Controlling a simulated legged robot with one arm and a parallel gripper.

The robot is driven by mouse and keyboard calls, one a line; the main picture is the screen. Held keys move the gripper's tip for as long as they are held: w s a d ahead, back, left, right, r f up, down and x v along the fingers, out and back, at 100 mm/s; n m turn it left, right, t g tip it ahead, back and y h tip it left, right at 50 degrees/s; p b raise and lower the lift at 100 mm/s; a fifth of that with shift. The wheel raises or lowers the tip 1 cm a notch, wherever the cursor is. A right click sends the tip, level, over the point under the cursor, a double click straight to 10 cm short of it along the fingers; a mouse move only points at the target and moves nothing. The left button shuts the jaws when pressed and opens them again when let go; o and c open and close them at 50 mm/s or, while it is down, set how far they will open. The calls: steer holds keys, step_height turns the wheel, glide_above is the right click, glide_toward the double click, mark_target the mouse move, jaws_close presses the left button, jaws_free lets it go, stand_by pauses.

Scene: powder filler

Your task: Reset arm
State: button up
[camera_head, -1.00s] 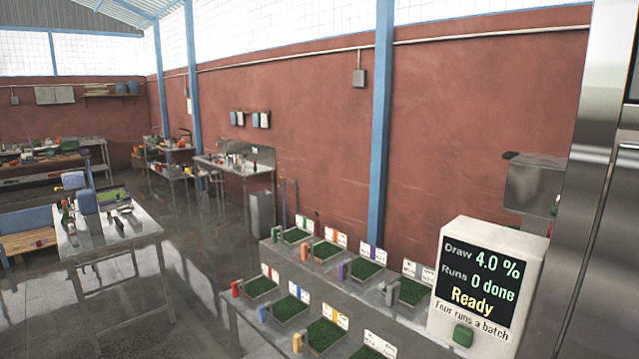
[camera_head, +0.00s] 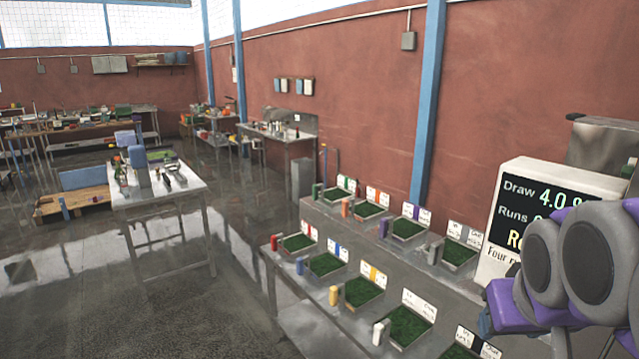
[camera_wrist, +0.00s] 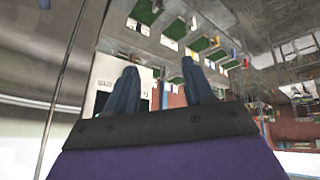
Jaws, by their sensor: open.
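My gripper shows in the wrist view (camera_wrist: 160,85) with its two dark blue fingers apart and nothing between them. In the head view my purple and grey arm is at the lower right, in front of the white display box (camera_head: 508,190); the fingers cannot be made out clearly there. The box also shows behind the fingers in the wrist view (camera_wrist: 103,82).
A stepped metal bench (camera_head: 385,237) holds several green-matted trays with coloured blocks and label cards. A metal table (camera_head: 185,188) with tools stands at left. A blue post (camera_head: 428,100) rises by the red wall. The wet floor between is open.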

steer(key=s+a+f+g+b, duration=0.2)
steer(key=s+f, duration=0.3)
steer(key=f, duration=0.4)
steer(key=s+a+f+n+g+y+b, duration=0.1)
steer(key=s+a+f, duration=0.4)
steer(key=f, duration=0.5)
steer(key=s+a+f+g+y+b, duration=0.1)
steer(key=s+a+f+g+b, duration=0.2)
steer(key=s+f, duration=0.4)
step_height(320, 180, down, 4)
steer(key=shift+a+r+g, duration=0.25)
steer(key=shift+a+g, duration=0.15)
steer(key=shift+g, duration=0.5)
